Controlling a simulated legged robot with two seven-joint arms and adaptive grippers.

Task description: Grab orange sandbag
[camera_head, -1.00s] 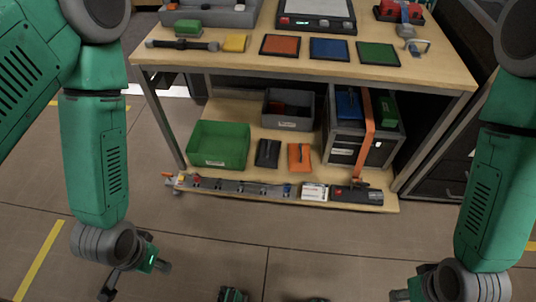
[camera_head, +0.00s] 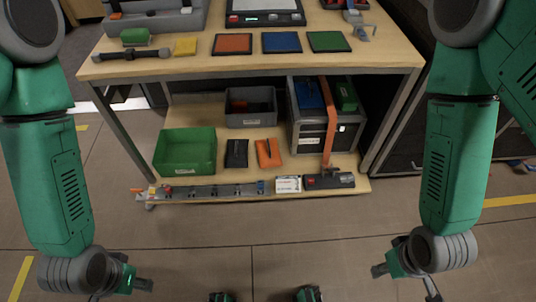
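The orange sandbag (camera_head: 268,153) lies on the lower shelf (camera_head: 215,203) of the workbench, just right of a black bag (camera_head: 236,154) of similar shape. My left gripper (camera_head: 132,290) hangs low at the bottom left, over the floor and well short of the shelf. My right gripper (camera_head: 405,277) hangs low at the bottom right, also over the floor. Its fingers look spread apart, with nothing between them. The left fingers are partly cut off by the frame and their opening is unclear. Neither gripper touches the sandbag.
On the lower shelf are a green bin (camera_head: 186,151), a grey bin (camera_head: 251,107) and a grey case (camera_head: 318,132) with an orange strap. A power strip (camera_head: 210,191) runs along the front edge. The tabletop (camera_head: 260,64) overhangs the shelf. Floor in front is clear.

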